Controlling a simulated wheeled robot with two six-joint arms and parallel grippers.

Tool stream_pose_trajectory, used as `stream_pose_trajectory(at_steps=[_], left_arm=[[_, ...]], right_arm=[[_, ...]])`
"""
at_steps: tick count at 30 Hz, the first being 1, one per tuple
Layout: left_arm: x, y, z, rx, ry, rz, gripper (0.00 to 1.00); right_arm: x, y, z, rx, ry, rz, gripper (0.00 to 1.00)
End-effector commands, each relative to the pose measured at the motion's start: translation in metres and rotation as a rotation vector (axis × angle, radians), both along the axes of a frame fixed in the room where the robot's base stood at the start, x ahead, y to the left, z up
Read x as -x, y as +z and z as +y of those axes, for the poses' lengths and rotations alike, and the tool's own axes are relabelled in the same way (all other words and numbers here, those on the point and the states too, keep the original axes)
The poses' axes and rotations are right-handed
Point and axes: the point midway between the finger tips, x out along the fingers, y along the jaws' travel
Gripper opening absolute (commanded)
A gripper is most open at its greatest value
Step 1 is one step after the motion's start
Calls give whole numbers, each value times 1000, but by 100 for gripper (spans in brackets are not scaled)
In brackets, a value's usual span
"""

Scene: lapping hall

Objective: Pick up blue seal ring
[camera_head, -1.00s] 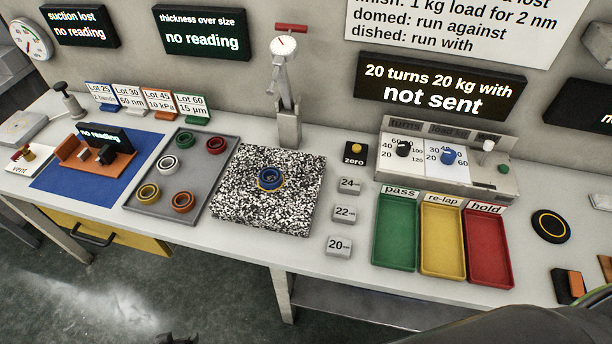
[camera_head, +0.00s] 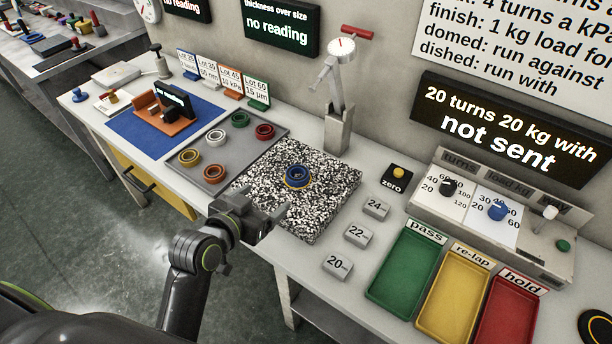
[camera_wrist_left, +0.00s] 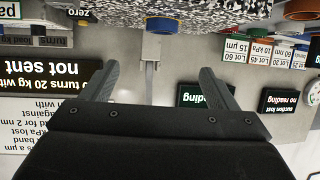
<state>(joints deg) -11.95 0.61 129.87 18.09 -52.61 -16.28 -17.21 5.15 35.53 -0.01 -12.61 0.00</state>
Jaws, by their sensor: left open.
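The blue seal ring (camera_head: 298,176) lies on the speckled black-and-white plate (camera_head: 330,205), with a yellowish rim showing around its base. My left gripper (camera_head: 262,200) is open and empty, at the near left edge of the plate, short of the ring. In the left wrist view, which is upside down, the blue ring (camera_wrist_left: 161,25) shows at the top middle, beyond the two spread fingers (camera_wrist_left: 156,85). Nothing is between the fingers. My right gripper does not show.
A grey tray (camera_head: 215,150) with several coloured rings stands left of the plate. A gauge stand (camera_head: 338,130) rises behind it. Weight blocks (camera_head: 358,235) and green, yellow and red trays (camera_head: 405,268) are to the right. A blue mat (camera_head: 130,130) lies far left.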

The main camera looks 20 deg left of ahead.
Motion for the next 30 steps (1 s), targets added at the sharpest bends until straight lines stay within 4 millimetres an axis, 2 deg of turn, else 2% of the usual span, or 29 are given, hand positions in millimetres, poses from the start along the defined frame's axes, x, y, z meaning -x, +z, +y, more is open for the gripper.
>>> stream_pose_trajectory(at_steps=[3, 9, 15, 26, 30], left_arm=[[-21, -7, -5, 1, -1, 1, 81], [-51, -21, -12, 2, 0, 2, 81], [-78, -33, -17, 0, 0, 3, 81], [-98, -42, -21, 0, 0, 2, 81], [-111, -49, -23, -1, 0, 3, 81]], right_arm=[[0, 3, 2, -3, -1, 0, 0], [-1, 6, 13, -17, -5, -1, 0], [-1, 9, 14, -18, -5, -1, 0], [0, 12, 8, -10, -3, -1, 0], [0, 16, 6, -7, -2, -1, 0]])
